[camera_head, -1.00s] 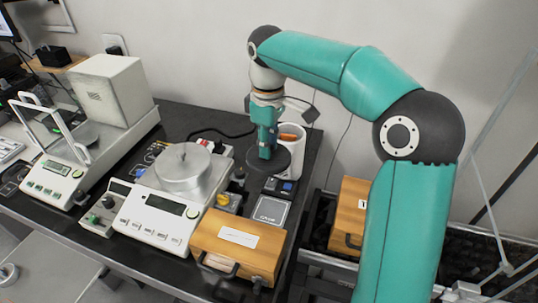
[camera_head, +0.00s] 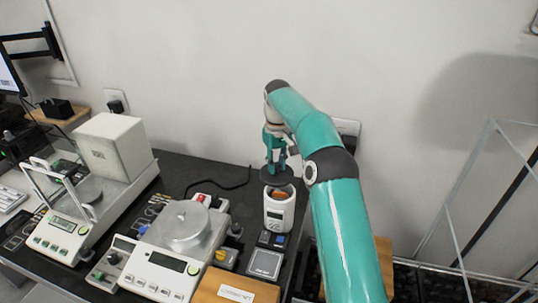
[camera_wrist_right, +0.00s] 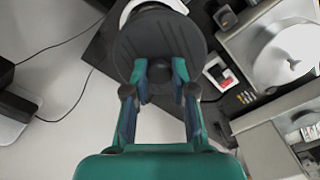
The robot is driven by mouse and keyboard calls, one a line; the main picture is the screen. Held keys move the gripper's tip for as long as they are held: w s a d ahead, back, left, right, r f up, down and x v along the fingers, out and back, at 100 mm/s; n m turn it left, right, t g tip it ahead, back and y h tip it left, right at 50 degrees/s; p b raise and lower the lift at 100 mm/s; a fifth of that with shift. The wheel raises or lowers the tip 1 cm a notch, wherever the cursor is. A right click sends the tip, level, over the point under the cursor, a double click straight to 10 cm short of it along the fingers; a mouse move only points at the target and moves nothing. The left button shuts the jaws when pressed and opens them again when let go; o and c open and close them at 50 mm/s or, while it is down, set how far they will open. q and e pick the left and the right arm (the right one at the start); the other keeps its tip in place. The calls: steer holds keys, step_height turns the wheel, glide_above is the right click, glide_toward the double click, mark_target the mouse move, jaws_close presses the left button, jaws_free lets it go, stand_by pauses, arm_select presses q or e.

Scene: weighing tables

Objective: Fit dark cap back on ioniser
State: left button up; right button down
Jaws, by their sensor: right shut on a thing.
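The dark cap (camera_head: 276,177) is a flat round disc with a small knob, also large in the right wrist view (camera_wrist_right: 158,38). My right gripper (camera_head: 276,162) is shut on the knob; its two fingertips (camera_wrist_right: 159,70) pinch it from both sides. The ioniser (camera_head: 279,215) is a white upright body, open at the top with orange inside. The cap is held roughly level, just above and slightly behind the open top, apart from it in the head view. In the wrist view the cap hides most of the ioniser's white rim (camera_wrist_right: 150,7). My left gripper is not in view.
A balance with a round metal pan (camera_head: 180,222) stands left of the ioniser. A larger balance (camera_head: 112,147) is at the left. The wall is close behind.

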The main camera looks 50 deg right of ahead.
mark_target(280, 172)
steer(key=shift+s+d+f+p, duration=0.15)
steer(key=shift+s+d+p, duration=0.15)
steer(key=shift+d+p, duration=0.05)
steer(key=shift+f, duration=1.25)
step_height(280, 172, down, 3)
steer(key=b, duration=0.3)
steer(key=shift+r, duration=0.2)
steer(key=shift+s, duration=0.2)
steer(key=shift+p, duration=0.4)
steer(key=shift+f, duration=0.2)
steer(key=shift+f, duration=0.3)
